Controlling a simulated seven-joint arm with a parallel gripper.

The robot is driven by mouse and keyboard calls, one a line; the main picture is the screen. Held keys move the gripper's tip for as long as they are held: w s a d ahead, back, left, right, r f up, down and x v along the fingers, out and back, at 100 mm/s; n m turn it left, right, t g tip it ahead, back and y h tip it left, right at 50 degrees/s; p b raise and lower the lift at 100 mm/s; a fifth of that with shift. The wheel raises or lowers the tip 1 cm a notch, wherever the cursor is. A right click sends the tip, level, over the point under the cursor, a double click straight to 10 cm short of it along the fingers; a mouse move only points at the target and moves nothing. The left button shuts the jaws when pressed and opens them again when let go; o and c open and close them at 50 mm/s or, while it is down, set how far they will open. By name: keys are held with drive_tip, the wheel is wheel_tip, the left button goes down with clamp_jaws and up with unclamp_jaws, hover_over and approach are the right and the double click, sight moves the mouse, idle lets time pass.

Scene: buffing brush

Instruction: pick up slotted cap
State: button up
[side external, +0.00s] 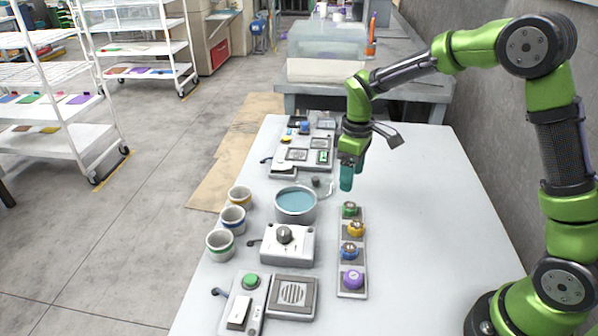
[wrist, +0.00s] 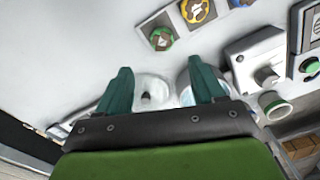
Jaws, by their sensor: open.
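A tray strip (side external: 346,292) on the white table holds round caps: green (side external: 349,210), yellow (side external: 355,229), blue (side external: 349,250) and purple (side external: 351,279). In the wrist view, the green cap (wrist: 161,38) and yellow cap (wrist: 195,11) show pale top markings, but I cannot tell which cap is slotted. My gripper (side external: 346,180) is above the table, behind the green cap and right of the blue-filled pot. In the wrist view, my gripper (wrist: 160,70) is open, its teal fingers apart. A pale round thing with a dark mark (wrist: 148,93) shows between the fingers, too unclear to name.
The pot (side external: 295,205) of blue liquid stands left of the strip. A white box with a knob (side external: 287,245) stands in front of it. Several ringed cups (side external: 233,218) line the left edge. Switch panels (side external: 252,300) sit front left and back. The table's right side is clear.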

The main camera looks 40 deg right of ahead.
sight(349, 205)
drive_tip(key=f, duration=0.8)
drive_tip(key=shift+s+a+f, duration=0.15)
drive_tip(key=shift+s+f, duration=0.05)
drive_tip(key=shift+f, duration=0.2)
drive_tip(key=shift+c, duration=0.5)
drive_tip(key=c, duration=1)
drive_tip(key=shift+r, duration=0.2)
